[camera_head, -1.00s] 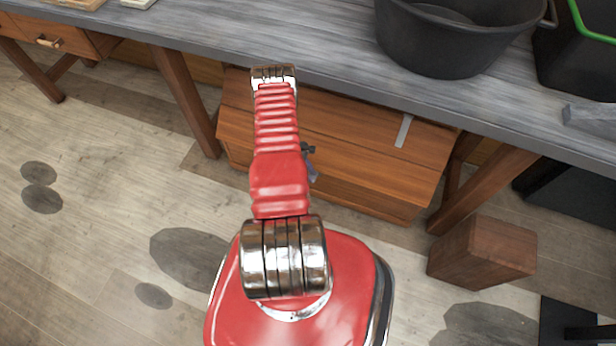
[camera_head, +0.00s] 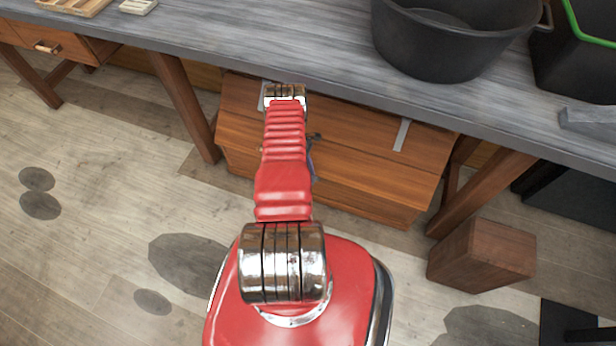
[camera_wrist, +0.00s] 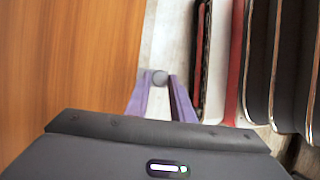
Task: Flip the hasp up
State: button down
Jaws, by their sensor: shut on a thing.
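A wooden chest (camera_head: 365,165) stands under the bench, and its plain orange-brown face fills the left of the wrist view (camera_wrist: 70,70). My gripper (camera_wrist: 160,80) has two purple fingers beside that face, shut on a small grey rounded piece (camera_wrist: 159,76), which looks like the end of the hasp. The rest of the hasp cannot be made out in the wrist view. In the head view my red arm reaches to the chest front and hides most of the gripper. A small dark part (camera_head: 315,137) shows just right of the arm; I cannot tell whether it is hasp or gripper.
The grey workbench (camera_head: 250,50) overhangs the chest, with a black tub (camera_head: 440,45) on top. Bench legs (camera_head: 185,105) stand on both sides. A wooden block (camera_head: 482,253) stands on the floor at right. A light strap (camera_head: 402,133) lies on the chest lid.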

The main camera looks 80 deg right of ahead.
jog(key=shift+s+d+r+y, duration=0.1)
jog(key=shift+d+r+y, duration=0.05)
jog(key=shift+d+y, duration=0.35)
dwell(0.3)
jog(key=c, duration=1.5)
grip_release()
jog(key=shift+a, duration=0.1)
jog(key=shift+c, duration=0.2)
